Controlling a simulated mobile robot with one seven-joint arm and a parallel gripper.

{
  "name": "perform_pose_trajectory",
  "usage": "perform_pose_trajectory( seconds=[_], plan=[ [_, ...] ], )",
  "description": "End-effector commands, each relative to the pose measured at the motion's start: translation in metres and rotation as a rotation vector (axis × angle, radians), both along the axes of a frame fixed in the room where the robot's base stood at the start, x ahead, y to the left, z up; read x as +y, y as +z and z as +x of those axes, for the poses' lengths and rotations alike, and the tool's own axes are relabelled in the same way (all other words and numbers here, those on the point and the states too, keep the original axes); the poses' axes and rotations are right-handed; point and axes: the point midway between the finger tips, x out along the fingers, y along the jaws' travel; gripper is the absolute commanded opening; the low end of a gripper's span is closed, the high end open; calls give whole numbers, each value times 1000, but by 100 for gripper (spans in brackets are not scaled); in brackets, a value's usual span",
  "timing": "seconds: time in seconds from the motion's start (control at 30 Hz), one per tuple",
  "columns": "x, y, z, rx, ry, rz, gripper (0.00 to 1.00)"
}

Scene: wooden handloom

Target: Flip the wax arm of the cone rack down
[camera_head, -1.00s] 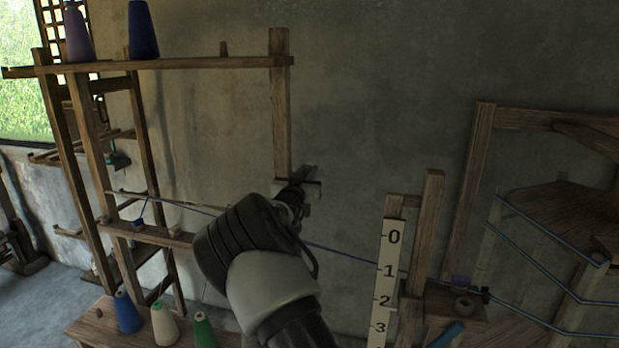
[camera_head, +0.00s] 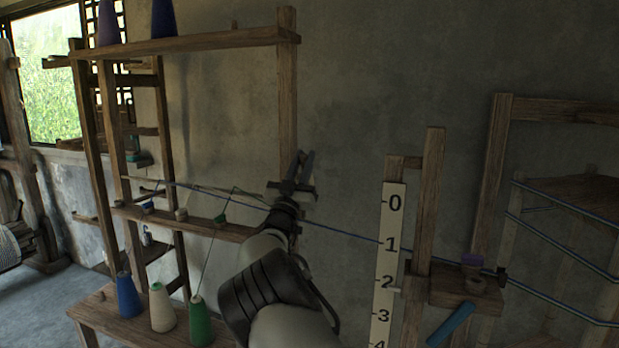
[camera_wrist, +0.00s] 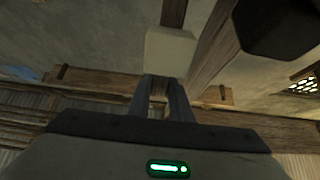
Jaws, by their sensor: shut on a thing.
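The cone rack (camera_head: 190,42) is a tall wooden frame on the left, with cones on its top rail. My gripper (camera_head: 303,165) is beside its right post (camera_head: 287,90), fingers pointing up. In the wrist view my gripper (camera_wrist: 160,85) is shut on a narrow wooden piece between its fingers, which appears to be the wax arm (camera_wrist: 158,88). A pale block (camera_wrist: 170,52), perhaps the wax, sits just past the fingertips. In the head view my gripper hides most of the arm, so its exact angle cannot be told.
A blue thread (camera_head: 345,235) runs from the rack past my wrist to the right. Blue, cream and green cones (camera_head: 201,322) stand on a low bench. A numbered white scale (camera_head: 390,260) and wooden posts (camera_head: 428,200) stand right of my arm.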

Motion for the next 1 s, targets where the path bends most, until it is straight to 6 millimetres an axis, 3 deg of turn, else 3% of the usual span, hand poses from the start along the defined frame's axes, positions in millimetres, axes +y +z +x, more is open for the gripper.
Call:
perform_pose_trajectory(
  seconds=[0.03,0.4,0.87,0.9,1.0],
  plan=[
    [-1,-12,-2,-26,-2,-10,0],
    [3,-11,-9,-130,-1,-53,0],
    [3,-9,-10,-139,-1,-59,0],
    [3,-9,-10,-139,-1,-59,25],
    [3,-9,-10,-138,-1,-58,38]
  ],
)
